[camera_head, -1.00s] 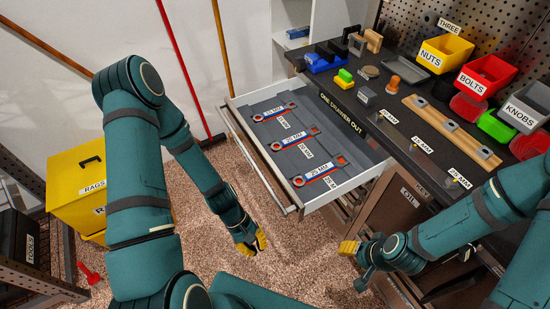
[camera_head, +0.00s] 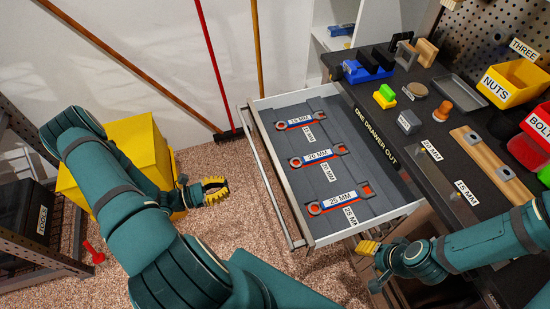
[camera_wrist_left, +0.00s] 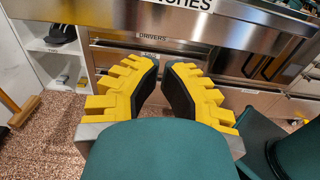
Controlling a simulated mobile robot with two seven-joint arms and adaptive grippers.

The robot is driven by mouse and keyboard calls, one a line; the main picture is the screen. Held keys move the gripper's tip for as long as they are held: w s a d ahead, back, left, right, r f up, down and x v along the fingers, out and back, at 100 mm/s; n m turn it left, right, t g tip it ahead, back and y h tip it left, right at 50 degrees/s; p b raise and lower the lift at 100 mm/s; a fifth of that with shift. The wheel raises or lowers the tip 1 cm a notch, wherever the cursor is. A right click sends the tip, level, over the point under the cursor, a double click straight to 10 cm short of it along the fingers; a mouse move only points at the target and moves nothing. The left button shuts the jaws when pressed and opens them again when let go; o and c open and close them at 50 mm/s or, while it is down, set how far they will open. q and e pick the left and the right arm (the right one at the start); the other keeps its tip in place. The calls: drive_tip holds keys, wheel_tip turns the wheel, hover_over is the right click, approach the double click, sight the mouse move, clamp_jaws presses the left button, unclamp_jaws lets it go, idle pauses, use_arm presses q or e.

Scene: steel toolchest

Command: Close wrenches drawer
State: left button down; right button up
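The wrenches drawer (camera_head: 372,225) is pulled out from the toolchest in the head view. It holds several labelled wrenches in a dark insert. Its bar handle (camera_head: 268,178) runs along the left-facing front. My left gripper (camera_head: 222,189) is left of that front and apart from it. In the left wrist view, the drawer front (camera_wrist_left: 120,10) with part of its label crosses the top, beyond the empty fingers (camera_wrist_left: 161,61). Those fingers are parted, with a narrow gap at the tips. My right gripper (camera_head: 362,248) is below the drawer's near corner; its finger gap is unclear.
A yellow bin (camera_head: 128,135) stands behind my left arm. A dark shelf rack (camera_head: 30,255) is at the left. A broom (camera_head: 228,134) leans behind the drawer. The black worktop (camera_head: 445,100) carries tools and bins. Carpet (camera_head: 215,235) is clear before the drawer.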

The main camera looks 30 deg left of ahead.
sight(272, 172)
use_arm(q)
drive_tip(key=x, duration=1.4)
drive_tip(key=shift+w+a, duration=0.15)
drive_tip(key=shift+w, duration=0.05)
use_arm(e)
drive_tip(key=shift+w+f, duration=0.1)
drive_tip(key=shift+f, duration=0.15)
use_arm(q)
drive_tip(key=shift+w, duration=0.1)
